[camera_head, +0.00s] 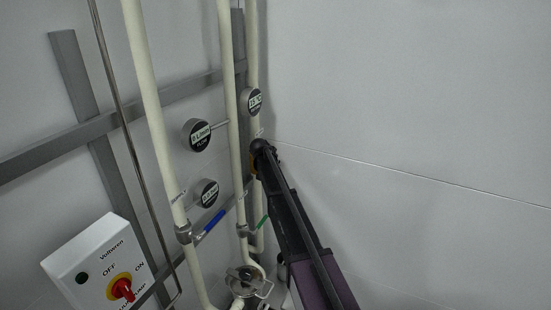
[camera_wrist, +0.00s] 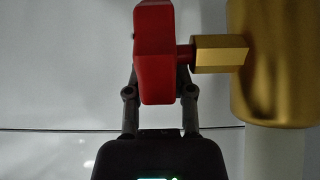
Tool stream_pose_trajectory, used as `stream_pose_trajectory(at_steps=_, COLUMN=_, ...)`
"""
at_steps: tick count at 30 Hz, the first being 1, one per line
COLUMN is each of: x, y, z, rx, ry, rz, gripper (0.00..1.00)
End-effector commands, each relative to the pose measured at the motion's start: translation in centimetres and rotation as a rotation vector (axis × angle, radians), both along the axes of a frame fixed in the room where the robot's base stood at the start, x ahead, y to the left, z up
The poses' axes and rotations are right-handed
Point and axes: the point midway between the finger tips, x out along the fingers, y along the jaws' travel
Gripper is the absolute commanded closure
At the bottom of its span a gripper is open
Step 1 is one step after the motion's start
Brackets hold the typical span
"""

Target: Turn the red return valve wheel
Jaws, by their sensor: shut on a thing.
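The red valve wheel (camera_wrist: 154,55) is large in the wrist view, seen edge-on, with a red stem leading right into a brass hexagonal fitting (camera_wrist: 222,54) on a brass body (camera_wrist: 272,60). My gripper (camera_wrist: 158,80) is shut on the red wheel, with one finger at each side of it; the wheel hides the fingertips. In the head view my arm reaches up from the bottom to the pipes by the corner, and its dark end covers the wheel and the gripper's fingers there.
Pale vertical pipes (camera_head: 152,90) carry round gauges (camera_head: 196,134), a blue-handled valve (camera_head: 208,226) and a green-handled valve (camera_head: 262,223) near my arm. A white switch box (camera_head: 97,257) with a red knob is at lower left. The right wall is bare.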

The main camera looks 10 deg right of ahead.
Motion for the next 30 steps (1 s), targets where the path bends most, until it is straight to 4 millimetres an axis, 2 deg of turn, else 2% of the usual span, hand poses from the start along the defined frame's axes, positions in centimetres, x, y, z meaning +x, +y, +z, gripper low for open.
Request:
stream_pose_trajectory(at_steps=9, x=0.02, y=-0.23, z=-0.16, rx=0.063, ry=0.091, rz=-0.003, gripper=1.0)
stream_pose_trajectory(at_steps=22, x=-0.05, y=-0.31, z=-0.25, rx=0.068, ry=0.1, rz=-0.005, gripper=1.0)
stream_pose_trajectory(at_steps=23, x=-0.04, y=-0.31, z=-0.25, rx=0.068, ry=0.1, rz=-0.005, gripper=0.63)
stream_pose_trajectory(at_steps=25, x=-0.04, y=-0.32, z=-0.24, rx=0.068, ry=0.1, rz=-0.005, gripper=0.42)
stream_pose_trajectory(at_steps=26, x=-0.03, y=-0.31, z=-0.23, rx=0.068, ry=0.1, rz=-0.005, gripper=0.34)
stream_pose_trajectory(at_steps=30, x=0.03, y=-0.27, z=-0.21, rx=0.069, ry=0.099, rz=-0.003, gripper=0.34)
